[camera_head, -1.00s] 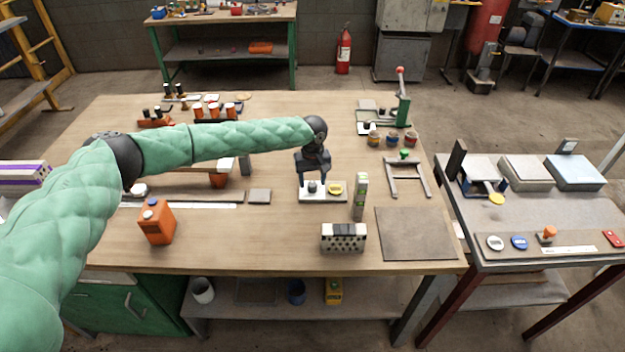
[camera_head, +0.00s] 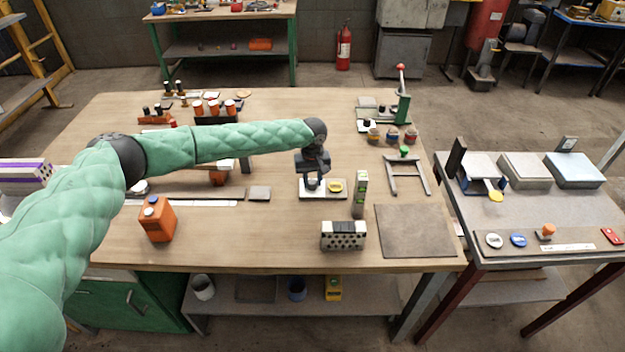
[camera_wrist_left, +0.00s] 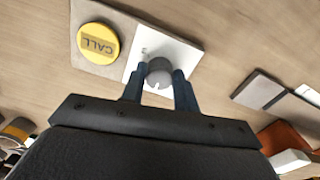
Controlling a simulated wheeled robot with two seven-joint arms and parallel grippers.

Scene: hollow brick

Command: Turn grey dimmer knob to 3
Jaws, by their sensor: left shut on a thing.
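The grey dimmer knob (camera_wrist_left: 159,73) sits on a white plate (camera_wrist_left: 183,52) in the left wrist view, with a white pointer mark on its face. My left gripper (camera_wrist_left: 160,78) has one finger on each side of the knob and is shut on it. In the head view my left gripper (camera_head: 313,181) points down at the white plate (camera_head: 303,193) and hides most of the knob. The numbers around the knob are too small or hidden to read. My right gripper is not in view.
A yellow CALL button (camera_wrist_left: 98,43) is beside the knob; it also shows in the head view (camera_head: 335,187). A green-white upright block (camera_head: 360,194) and a perforated block (camera_head: 343,236) stand to the right and front. The table between the orange canister (camera_head: 157,220) and perforated block is clear.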

